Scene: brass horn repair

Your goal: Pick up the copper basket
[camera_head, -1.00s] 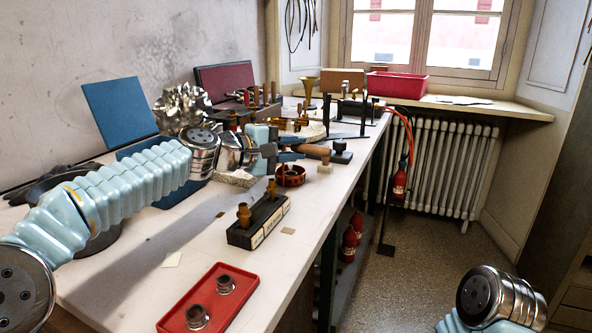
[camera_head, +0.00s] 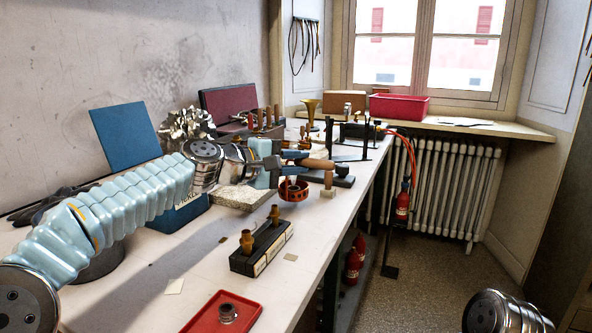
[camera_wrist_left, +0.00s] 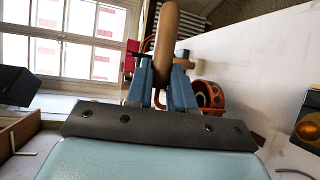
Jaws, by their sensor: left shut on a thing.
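The copper basket (camera_head: 293,190) is a small round orange-brown holder with openings in its side. It hangs just under my left gripper (camera_head: 300,161), a little above the white bench top. The gripper is shut, and a wooden handle (camera_head: 318,164) sticks out past its fingertips. In the left wrist view, the handle (camera_wrist_left: 166,35) lies between the blue fingers, and the basket (camera_wrist_left: 210,97) shows right beside them. The fingers hide the join between handle and basket. My right gripper is out of view.
A black block with brass pieces (camera_head: 262,248) and a red tray (camera_head: 222,312) stand nearer on the bench. A small wooden piece (camera_head: 328,184) stands close to the basket's right. A blue panel (camera_head: 126,132) stands at left.

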